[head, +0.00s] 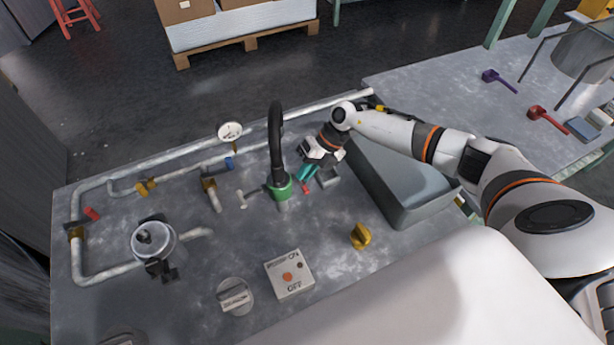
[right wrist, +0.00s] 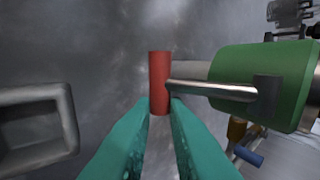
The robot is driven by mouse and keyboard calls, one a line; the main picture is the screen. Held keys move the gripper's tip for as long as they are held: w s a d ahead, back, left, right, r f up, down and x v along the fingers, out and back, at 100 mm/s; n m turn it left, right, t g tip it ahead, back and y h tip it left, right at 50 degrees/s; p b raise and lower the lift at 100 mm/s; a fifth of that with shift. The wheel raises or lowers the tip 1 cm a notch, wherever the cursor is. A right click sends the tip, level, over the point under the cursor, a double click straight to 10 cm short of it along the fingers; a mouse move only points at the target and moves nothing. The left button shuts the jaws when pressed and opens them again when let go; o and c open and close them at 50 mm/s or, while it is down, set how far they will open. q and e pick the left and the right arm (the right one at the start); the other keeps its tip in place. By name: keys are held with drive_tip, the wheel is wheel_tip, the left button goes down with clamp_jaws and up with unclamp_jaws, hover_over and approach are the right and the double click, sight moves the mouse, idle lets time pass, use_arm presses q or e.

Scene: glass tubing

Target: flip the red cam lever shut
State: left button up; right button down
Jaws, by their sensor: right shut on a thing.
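The red cam lever is a short red grip (right wrist: 159,80) on a metal rod (right wrist: 215,90). The rod sticks out from a green collar (right wrist: 292,85), which also shows in the head view (head: 279,188) at the foot of a black hose (head: 275,130). In the head view a small red end (head: 306,188) shows to the right of the collar. My right gripper (head: 305,178) has teal fingers, and in the right wrist view they (right wrist: 160,103) close on the lower part of the red grip. The lever stands out from the collar. My left gripper is not in view.
A grey sink basin (head: 420,210) lies to the right of the collar. A yellow knob (head: 361,236), a switch box (head: 289,274) and pipes (head: 120,270) are on the bench. Another red handle (head: 92,213) is at far left.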

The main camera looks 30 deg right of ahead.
drive_tip(key=c, duration=1.4)
unclamp_jaws()
drive_tip(key=v, duration=1.2)
drive_tip(key=shift+f, duration=0.1)
